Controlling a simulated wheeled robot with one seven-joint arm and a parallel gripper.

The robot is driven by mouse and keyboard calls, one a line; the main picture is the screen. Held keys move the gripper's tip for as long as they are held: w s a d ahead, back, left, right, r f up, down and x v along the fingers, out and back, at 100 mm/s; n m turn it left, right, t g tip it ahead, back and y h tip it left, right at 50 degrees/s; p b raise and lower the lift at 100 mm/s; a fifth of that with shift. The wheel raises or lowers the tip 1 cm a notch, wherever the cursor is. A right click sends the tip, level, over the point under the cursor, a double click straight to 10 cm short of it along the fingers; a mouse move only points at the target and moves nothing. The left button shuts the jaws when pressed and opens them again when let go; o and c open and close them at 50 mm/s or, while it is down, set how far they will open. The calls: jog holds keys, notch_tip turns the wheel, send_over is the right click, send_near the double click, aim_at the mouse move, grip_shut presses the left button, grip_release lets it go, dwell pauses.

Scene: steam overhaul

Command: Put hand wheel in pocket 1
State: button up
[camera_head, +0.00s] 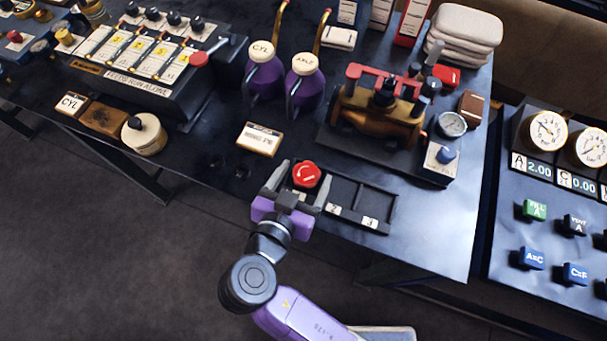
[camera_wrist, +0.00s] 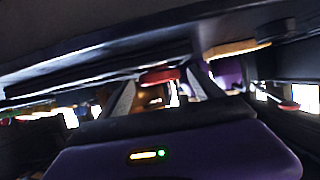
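The red hand wheel (camera_head: 306,174), round with pale marks on top, is at the left end of the black pocket tray (camera_head: 364,227). In the wrist view the red wheel (camera_wrist: 159,75) shows edge-on between the fingertips. My gripper (camera_head: 303,178) is open, with one finger on each side of the wheel; a small gap seems to show on both sides. The fingers also show in the wrist view (camera_wrist: 162,82). The tray's right pockets are empty, with number labels on the front edge.
A brass valve body with a red top (camera_head: 380,110) stands behind the tray, with a dial gauge (camera_head: 452,124) to its right. Two purple oil cans (camera_head: 304,88) stand behind left. A small labelled block (camera_head: 259,139) lies left of the wheel. The table's front right is clear.

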jog(key=shift+r, duration=0.15)
jog(key=shift+s+r, duration=0.1)
jog(key=shift+s, duration=0.05)
jog(key=b+v, duration=0.1)
jog(key=v, duration=1)
jog(key=shift+s+a+r, duration=0.2)
jog(key=shift+s, duration=0.1)
